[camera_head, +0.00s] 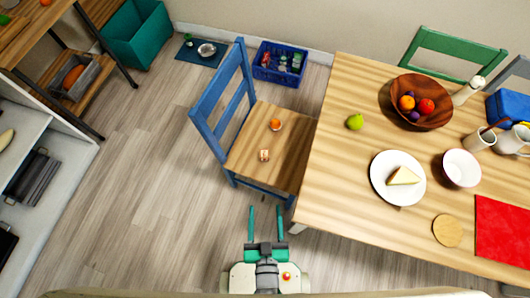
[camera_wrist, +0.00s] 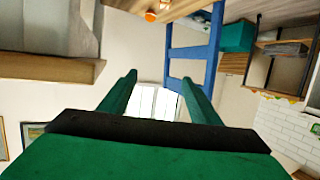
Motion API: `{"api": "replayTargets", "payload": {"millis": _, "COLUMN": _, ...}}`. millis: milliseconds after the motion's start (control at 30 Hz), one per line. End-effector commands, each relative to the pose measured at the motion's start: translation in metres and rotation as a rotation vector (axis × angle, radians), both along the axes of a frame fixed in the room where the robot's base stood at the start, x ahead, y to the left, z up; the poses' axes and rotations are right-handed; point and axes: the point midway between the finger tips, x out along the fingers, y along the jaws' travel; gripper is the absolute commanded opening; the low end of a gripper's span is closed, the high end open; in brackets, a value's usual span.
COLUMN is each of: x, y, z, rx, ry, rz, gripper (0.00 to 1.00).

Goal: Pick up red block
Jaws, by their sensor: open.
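I cannot make out a plainly red block in either view. A small, pale block-like thing with reddish marks (camera_head: 264,155) lies on the wooden seat of the blue chair (camera_head: 247,150), but it is too small to identify. An orange round fruit (camera_head: 275,125) lies on the same seat, behind it. My gripper (camera_head: 265,208) is open and empty, in front of the chair's near edge in the head view. In the wrist view my gripper (camera_wrist: 158,80) has its two green fingers apart with nothing between them, and that view looks upside down.
The wooden table (camera_head: 330,190) stands close on the right, bearing a cake plate (camera_head: 385,190), a fruit bowl (camera_head: 400,84) and a red cloth (camera_head: 505,230). A blue crate (camera_head: 262,70) stands by the wall. Shelving (camera_head: 60,150) is at left. The floor left of the chair is clear.

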Motion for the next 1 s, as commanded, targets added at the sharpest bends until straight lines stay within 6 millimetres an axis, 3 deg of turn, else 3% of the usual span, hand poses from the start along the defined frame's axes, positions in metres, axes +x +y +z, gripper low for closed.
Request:
{"api": "replayTargets", "payload": {"millis": 33, "x": 0.015, "y": 0.000, "z": -0.020, "rx": -0.002, "ry": 0.004, "rz": 0.006, "gripper": 0.57}}
{"api": "replayTargets", "payload": {"millis": 200, "x": 0.063, "y": -0.001, "z": -0.084, "rx": -0.003, "ry": 0.033, "rz": 0.012, "gripper": 0.57}}
{"api": "replayTargets", "payload": {"millis": 500, "x": 0.163, "y": -0.002, "z": -0.169, "rx": 0.000, "ry": 0.081, "rz": 0.007, "gripper": 0.57}}
{"api": "replayTargets", "payload": {"millis": 700, "x": 0.210, "y": 0.000, "z": -0.196, "rx": 0.004, "ry": 0.103, "rz": 0.002, "gripper": 0.57}}
{"api": "replayTargets", "payload": {"millis": 1000, "x": 0.243, "y": 0.002, "z": -0.211, "rx": 0.006, "ry": 0.111, "rz": -0.001, "gripper": 0.57}}
